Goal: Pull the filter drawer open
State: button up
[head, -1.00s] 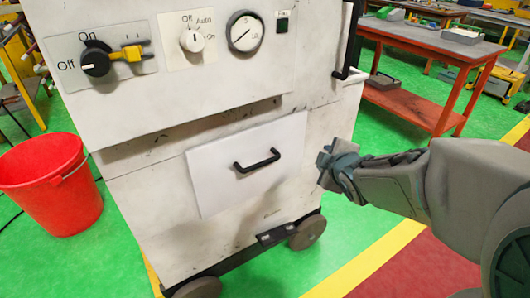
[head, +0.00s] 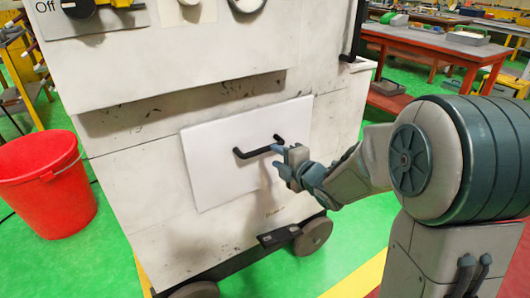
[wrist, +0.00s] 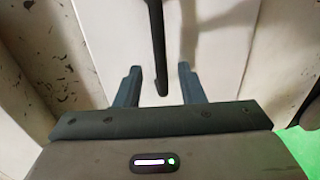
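The filter drawer (head: 215,170) is a white rectangular panel low on the front of a white cabinet, and it looks flush. Its black bar handle (head: 258,150) stands out from the panel. My gripper (head: 283,160) is at the right end of this handle in the head view. In the wrist view, my gripper (wrist: 159,72) has its two fingers apart. The handle (wrist: 157,40) runs down between them, with a visible gap on both sides. My arm covers part of the cabinet right of the panel.
The cabinet (head: 110,190) stands on wheels (head: 313,236) with dials on its upper front. A red bucket (head: 45,190) stands on the green floor to its left. Red workbenches (head: 425,45) are behind at the right.

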aim_at(267, 150)
jog(key=x, duration=0.7)
jog(key=shift+w+a+b, duration=0.15)
jog(key=shift+w+b, duration=0.05)
jog(key=shift+b, duration=0.1)
grip_shut()
